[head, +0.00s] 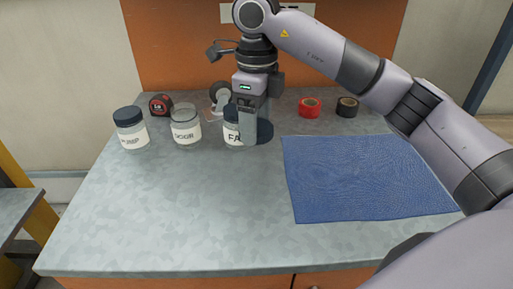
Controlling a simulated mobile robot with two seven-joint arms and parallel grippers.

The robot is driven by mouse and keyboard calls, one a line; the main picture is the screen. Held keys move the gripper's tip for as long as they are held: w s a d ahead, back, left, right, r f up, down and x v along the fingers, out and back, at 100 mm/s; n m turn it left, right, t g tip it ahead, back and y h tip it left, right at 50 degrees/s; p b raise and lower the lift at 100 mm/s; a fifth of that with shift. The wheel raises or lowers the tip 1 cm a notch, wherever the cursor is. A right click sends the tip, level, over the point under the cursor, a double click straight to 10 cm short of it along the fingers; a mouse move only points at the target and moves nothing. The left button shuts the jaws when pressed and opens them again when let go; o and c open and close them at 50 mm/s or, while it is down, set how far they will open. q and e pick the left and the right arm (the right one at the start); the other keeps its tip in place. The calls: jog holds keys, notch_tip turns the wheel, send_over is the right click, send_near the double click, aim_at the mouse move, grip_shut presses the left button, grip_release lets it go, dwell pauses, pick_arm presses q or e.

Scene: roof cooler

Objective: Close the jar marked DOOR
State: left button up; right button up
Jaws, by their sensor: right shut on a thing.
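The jar marked DOOR (186,131) stands upright in the middle of a row of three clear jars. Its mouth is open, with no lid on it. My right gripper (250,138) points down to the right of the row, beside the FAN jar. It is shut on a dark blue round lid (265,131), partly hidden behind the fingers. Whether the lid touches the bench is hard to tell. My left gripper is not in view.
The lidded jar on the left (131,135) and the FAN jar (231,136), partly covered by my gripper, flank the DOOR jar. A tape measure (161,105), red tape (309,108) and black tape (347,107) lie behind. A blue mat (365,180) covers the right; the front bench (180,220) is clear.

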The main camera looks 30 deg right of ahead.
notch_tip(320, 180, up, 8)
jog(key=shift+f+p, duration=0.1)
jog(key=shift+p, duration=0.7)
